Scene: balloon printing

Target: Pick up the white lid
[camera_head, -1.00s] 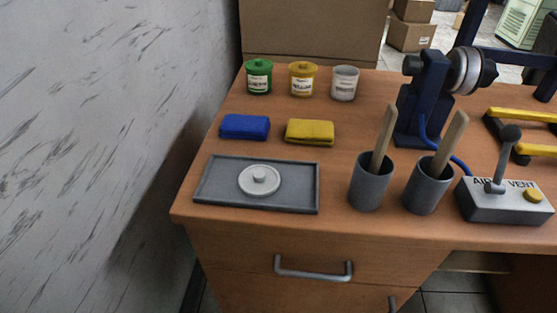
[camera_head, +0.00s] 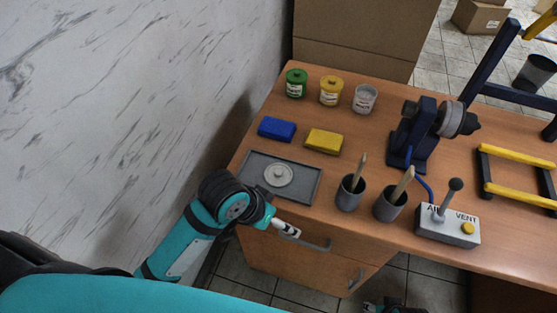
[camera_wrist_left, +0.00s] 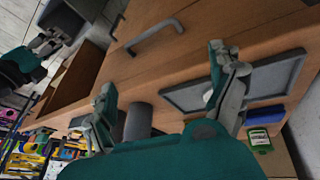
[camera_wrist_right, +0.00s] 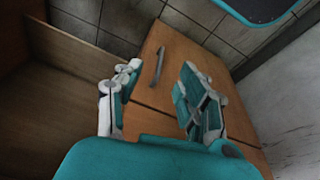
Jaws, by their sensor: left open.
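The white lid (camera_head: 278,174), a round disc with a knob, lies flat in the grey tray (camera_head: 314,189) at the table's front left. In the left wrist view the tray (camera_wrist_left: 285,72) is partly behind a finger, and only a sliver of the lid (camera_wrist_left: 208,96) shows. My left gripper (camera_head: 287,228) is at the table's front edge, just nearer than the tray and apart from the lid. Its fingers (camera_wrist_left: 166,92) are spread and empty. My right gripper (camera_wrist_right: 158,80) is open and empty, low in front of the drawers.
Blue (camera_head: 277,129) and yellow (camera_head: 324,141) blocks lie behind the tray. Green (camera_head: 296,84), yellow (camera_head: 331,91) and clear (camera_head: 364,99) jars stand farther back. Grey cups (camera_head: 350,194) with sticks stand right of the tray. A drawer handle (camera_head: 318,246) juts out below. A marbled wall (camera_head: 120,100) bounds the left.

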